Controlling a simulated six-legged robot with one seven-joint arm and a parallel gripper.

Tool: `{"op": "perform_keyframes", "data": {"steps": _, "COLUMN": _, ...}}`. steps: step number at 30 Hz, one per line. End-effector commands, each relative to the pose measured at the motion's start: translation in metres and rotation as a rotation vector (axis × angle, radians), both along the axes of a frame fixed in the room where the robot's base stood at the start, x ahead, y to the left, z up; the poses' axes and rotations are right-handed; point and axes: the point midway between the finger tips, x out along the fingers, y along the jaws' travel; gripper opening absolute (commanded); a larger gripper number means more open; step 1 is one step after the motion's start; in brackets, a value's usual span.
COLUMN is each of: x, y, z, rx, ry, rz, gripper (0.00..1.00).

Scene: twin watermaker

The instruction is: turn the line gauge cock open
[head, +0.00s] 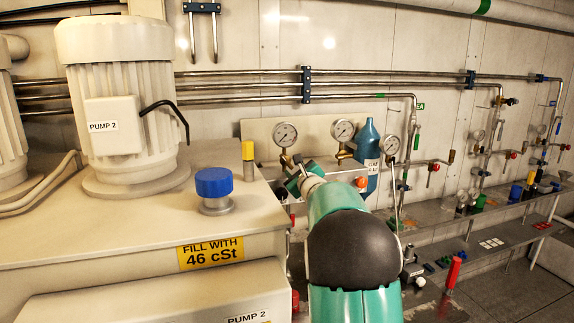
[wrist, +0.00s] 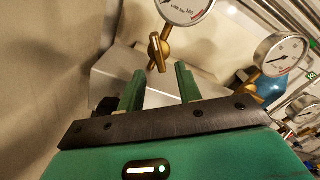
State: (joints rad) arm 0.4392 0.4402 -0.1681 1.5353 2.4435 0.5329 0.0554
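A round white gauge marked "LINE bar" (wrist: 187,8) shows at the top of the wrist view, partly cut off. Below it is a small brass cock with a flat handle (wrist: 156,52), which stands close to upright in that picture. My gripper (wrist: 158,82) is open, with its two green fingers apart and nothing between their tips. The cock handle lies just beyond the tips, in line with the gap. In the head view my gripper (head: 299,178) is just below the leftmost gauge (head: 285,135), and my arm hides part of the block there.
A second gauge (wrist: 281,53) is to the right, with brass fittings beside it. In the head view a blue bottle (head: 367,160) stands behind my arm, between two gauges (head: 343,130). The pump housing (head: 120,95) and blue cap (head: 214,183) are left. Pipes run along the wall.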

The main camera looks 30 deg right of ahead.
Motion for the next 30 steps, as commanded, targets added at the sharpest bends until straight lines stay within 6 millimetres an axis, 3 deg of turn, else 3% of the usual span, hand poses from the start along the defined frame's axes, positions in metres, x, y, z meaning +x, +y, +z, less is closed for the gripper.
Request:
{"op": "perform_keyframes", "data": {"steps": 6, "x": 0.04, "y": -0.009, "z": -0.001, "rx": 0.0, "ry": 0.0, "rz": 0.003, "gripper": 0.35}}
{"op": "perform_keyframes", "data": {"steps": 12, "x": 0.063, "y": -0.013, "z": -0.001, "rx": 0.0, "ry": 0.001, "rz": 0.004, "gripper": 0.35}}
{"op": "perform_keyframes", "data": {"steps": 23, "x": 0.067, "y": -0.014, "z": 0.0, "rx": 0.001, "ry": 0.001, "rz": 0.004, "gripper": 0.35}}
{"op": "perform_keyframes", "data": {"steps": 28, "x": 0.067, "y": -0.014, "z": 0.0, "rx": 0.001, "ry": 0.001, "rz": 0.004, "gripper": 0.03}}
{"op": "perform_keyframes", "data": {"steps": 30, "x": 0.067, "y": -0.014, "z": 0.0, "rx": 0.001, "ry": 0.001, "rz": 0.004, "gripper": 0.0}}
